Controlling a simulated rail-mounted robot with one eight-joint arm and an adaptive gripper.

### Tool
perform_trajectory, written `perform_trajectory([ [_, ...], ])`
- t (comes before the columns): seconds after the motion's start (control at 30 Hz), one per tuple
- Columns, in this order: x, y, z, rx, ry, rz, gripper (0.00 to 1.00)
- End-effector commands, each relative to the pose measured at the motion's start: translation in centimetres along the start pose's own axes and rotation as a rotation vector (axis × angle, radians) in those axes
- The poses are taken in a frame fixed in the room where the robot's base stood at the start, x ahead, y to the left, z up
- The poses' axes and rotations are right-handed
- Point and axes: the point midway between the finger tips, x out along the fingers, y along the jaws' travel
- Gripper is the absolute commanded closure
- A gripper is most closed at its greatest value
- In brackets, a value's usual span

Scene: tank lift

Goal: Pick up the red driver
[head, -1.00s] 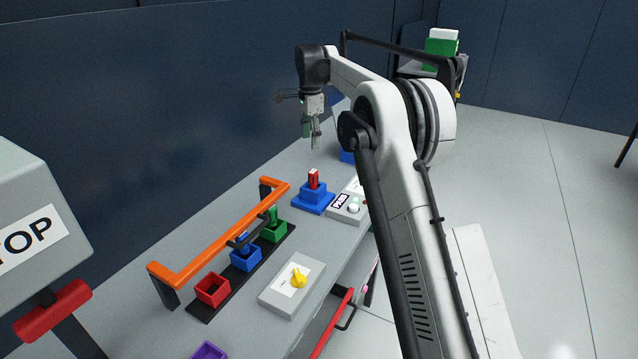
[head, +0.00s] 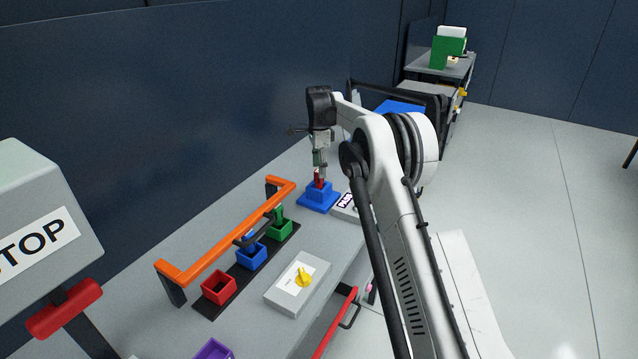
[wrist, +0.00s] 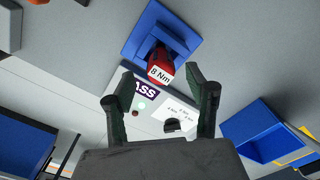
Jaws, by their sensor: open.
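The red driver (head: 319,182) stands in a stepped blue holder (head: 319,203) on the bench. In the wrist view the red driver (wrist: 160,62) shows its end with an "8 Nm" label, in the blue holder (wrist: 142,35). My gripper (head: 320,173) is right above the driver, pointing down. In the wrist view my gripper (wrist: 160,82) is open, its two fingertips to either side of the driver's labelled end. I cannot tell whether a finger touches it. The driver's lower part is hidden in the holder.
A grey box with a "PASS" label (head: 344,203) sits close to the holder. An orange rail (head: 225,240) and a black strip with red (head: 219,288), blue (head: 251,256) and green (head: 279,230) sockets are nearer. A grey box with a yellow knob (head: 303,277) stands beside them.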

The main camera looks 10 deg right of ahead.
Motion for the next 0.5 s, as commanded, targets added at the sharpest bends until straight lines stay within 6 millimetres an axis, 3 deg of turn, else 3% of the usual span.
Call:
perform_trajectory([
  [0.5,5.2,-0.1,0.1,0.000,0.000,0.000,0.49],
])
